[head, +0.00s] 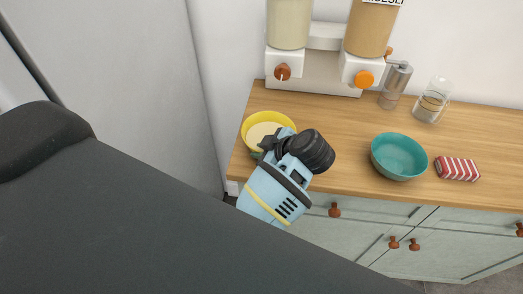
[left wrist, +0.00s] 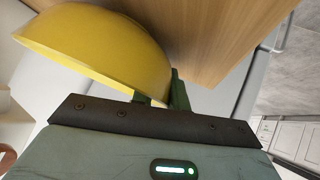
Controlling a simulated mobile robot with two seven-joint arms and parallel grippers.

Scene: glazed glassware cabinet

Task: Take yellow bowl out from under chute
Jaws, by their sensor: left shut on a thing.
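The yellow bowl (head: 248,123) is at the left end of the wooden counter, in front of and slightly left of the left dispenser's chute (head: 283,72). A pale area shows inside it, probably cereal or flakes. My left gripper (head: 261,153) is shut on the bowl's near rim; its arm hides part of the bowl's near side. In the left wrist view the bowl (left wrist: 95,48) is seen from its side, with its wall between the green fingers (left wrist: 163,95). I cannot tell whether the bowl touches the counter. My right gripper is not in view.
A teal bowl (head: 399,157) and a red-striped packet (head: 458,169) are on the counter at right. A grinder (head: 395,86) and glass jar (head: 432,100) stand behind them. The right dispenser (head: 369,35) has an orange knob. Bare counter (head: 335,115) lies between the bowls.

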